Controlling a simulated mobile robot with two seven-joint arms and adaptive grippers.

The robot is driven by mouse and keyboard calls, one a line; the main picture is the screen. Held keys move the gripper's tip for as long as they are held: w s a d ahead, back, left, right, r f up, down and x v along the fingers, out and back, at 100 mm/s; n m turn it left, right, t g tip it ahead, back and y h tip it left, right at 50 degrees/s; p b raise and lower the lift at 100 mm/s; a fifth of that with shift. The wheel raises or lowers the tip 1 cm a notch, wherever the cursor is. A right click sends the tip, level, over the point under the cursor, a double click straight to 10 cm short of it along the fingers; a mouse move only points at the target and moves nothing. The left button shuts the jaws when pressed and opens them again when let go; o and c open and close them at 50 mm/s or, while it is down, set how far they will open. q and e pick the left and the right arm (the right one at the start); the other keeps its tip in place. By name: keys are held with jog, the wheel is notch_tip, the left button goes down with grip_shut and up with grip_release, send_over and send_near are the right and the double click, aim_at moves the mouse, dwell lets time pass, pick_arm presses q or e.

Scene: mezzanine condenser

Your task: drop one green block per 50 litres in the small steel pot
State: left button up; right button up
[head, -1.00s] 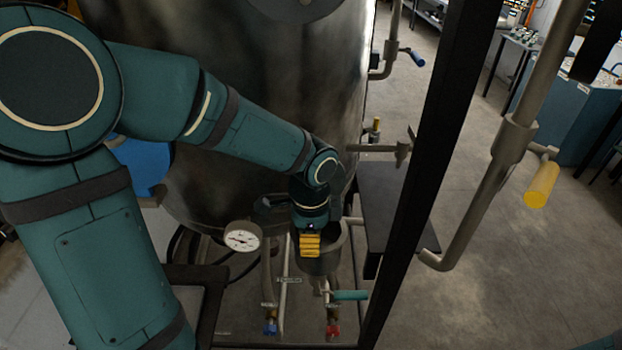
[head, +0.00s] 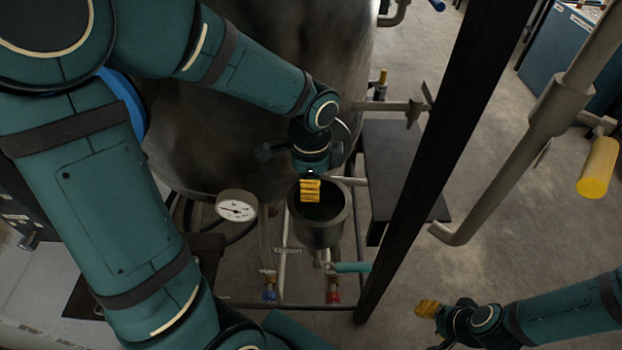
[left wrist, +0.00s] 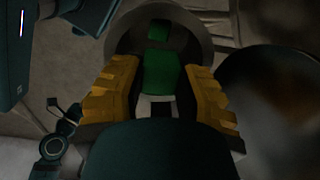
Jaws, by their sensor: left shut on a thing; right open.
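The small steel pot (head: 326,237) hangs below the big tank, its mouth facing up. My left gripper (head: 310,190) is over the pot's mouth, near its back rim in the head view. In the left wrist view its yellow fingers (left wrist: 160,78) are shut on a green block (left wrist: 160,70). A second, smaller-looking green block (left wrist: 158,31) shows beyond it, within the pot's round outline (left wrist: 199,48). The held block is hidden in the head view. My right gripper (head: 428,308) is open at the lower right, apart from the pot.
A white dial gauge (head: 237,206) is left of the pot; its reading is too small to tell. A teal-handled valve (head: 351,267) sits under the pot. A dark upright post (head: 440,150) and a pipe with a yellow handle (head: 597,168) stand to the right.

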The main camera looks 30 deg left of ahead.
pick_arm(q)
jog(key=shift+f+b, duration=0.95)
jog(key=shift+f, duration=0.6)
pick_arm(e)
notch_tip(320, 180, down, 3)
pick_arm(q)
jog(key=o, duration=1.1)
jog(key=shift+r, duration=0.15)
notch_tip(320, 180, up, 12)
jog(key=shift+f, duration=0.1)
